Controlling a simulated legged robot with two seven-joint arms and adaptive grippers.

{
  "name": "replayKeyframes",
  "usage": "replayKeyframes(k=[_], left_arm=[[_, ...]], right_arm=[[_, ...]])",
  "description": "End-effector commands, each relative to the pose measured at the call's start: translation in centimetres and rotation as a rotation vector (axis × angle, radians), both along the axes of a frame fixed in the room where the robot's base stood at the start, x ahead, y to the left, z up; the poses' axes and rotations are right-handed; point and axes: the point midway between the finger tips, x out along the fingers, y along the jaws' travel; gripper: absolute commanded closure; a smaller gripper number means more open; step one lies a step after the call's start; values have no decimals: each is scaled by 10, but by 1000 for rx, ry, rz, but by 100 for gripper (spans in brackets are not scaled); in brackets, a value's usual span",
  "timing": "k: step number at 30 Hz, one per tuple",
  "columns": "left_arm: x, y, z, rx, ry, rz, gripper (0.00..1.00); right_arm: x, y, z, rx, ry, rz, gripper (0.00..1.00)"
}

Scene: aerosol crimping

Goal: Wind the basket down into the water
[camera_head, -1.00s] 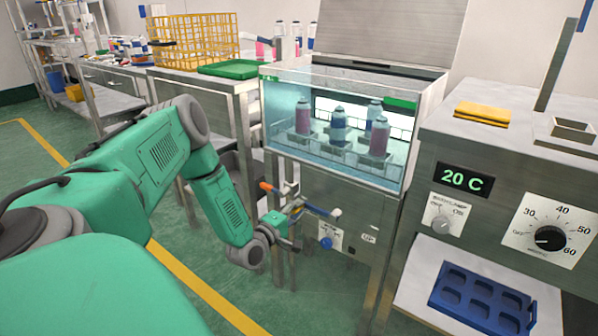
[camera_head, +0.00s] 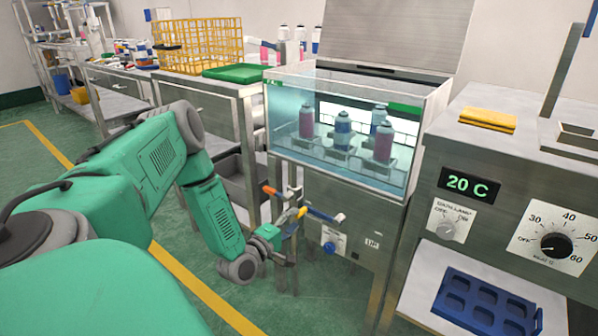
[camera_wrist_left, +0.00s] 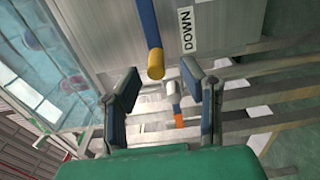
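The basket (camera_head: 340,152) holds several pink and blue cans (camera_head: 342,128) inside the glass-sided water tank (camera_head: 290,150). Exactly how deep they sit is hard to tell. Below the tank is a crank (camera_head: 322,215) with blue bars, an orange end and a yellow end. My left gripper (camera_head: 284,246) is just below and beside the crank. In the left wrist view the left gripper (camera_wrist_left: 160,78) has its fingers spread. The crank's yellow end (camera_wrist_left: 155,63) and pale hub show between or beyond them, with no clear grip. My right gripper is out of view.
A "DOWN" label (camera_wrist_left: 187,31) is on the metal panel near the crank. A blue knob (camera_head: 329,248) is below it. Right stands a control cabinet reading 20 C (camera_head: 468,184), with a blue tray (camera_head: 485,302) below. A yellow basket (camera_head: 195,45) is on the bench.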

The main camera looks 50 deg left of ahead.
Motion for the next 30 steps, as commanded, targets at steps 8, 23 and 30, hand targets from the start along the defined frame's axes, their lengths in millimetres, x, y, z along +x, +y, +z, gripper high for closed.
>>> replayKeyframes(k=[8, 23, 30], left_arm=[[-58, -11, -3, -3, 4, 3, 63], [-81, -16, -3, -1, 3, 2, 63], [-81, -16, -3, -2, 3, 2, 63]], right_arm=[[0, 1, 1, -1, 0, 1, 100], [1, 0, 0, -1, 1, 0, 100], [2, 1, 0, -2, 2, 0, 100]])
